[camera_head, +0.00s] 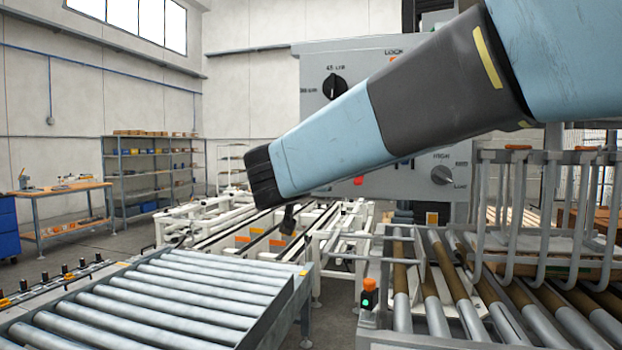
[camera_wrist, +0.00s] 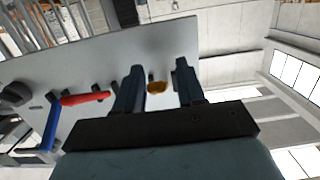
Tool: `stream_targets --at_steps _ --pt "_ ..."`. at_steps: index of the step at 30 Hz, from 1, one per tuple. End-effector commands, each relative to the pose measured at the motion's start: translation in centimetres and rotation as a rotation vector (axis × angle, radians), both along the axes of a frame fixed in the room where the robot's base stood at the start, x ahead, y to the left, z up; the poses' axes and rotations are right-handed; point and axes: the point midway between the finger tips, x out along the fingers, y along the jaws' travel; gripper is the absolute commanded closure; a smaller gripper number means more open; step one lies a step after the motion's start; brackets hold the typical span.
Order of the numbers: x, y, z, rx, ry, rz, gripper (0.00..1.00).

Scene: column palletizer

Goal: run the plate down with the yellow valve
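The yellow valve (camera_wrist: 157,87) shows in the wrist view as a small yellow handle on the grey panel (camera_wrist: 95,65). My gripper (camera_wrist: 159,66) is open, with one dark finger on each side of the valve and visible gaps between. I cannot tell how deep the valve sits between the fingers. I cannot single out the plate for sure.
A red handle (camera_wrist: 85,98), a blue handle (camera_wrist: 48,130) and a black knob (camera_wrist: 15,93) sit left of the valve. The head view shows black knobs (camera_head: 335,87) (camera_head: 442,175), a roller conveyor (camera_head: 170,295) and a metal fork frame (camera_head: 545,158) over rollers at right.

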Motion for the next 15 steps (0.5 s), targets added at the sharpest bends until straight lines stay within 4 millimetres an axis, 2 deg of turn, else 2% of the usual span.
stream_targets --at_steps 10,15 --pt "-0.2 0.0 0.2 0.0 -0.003 -0.002 0.55" --pt "-1.8 0.4 0.4 0.0 -0.004 -0.001 0.55"
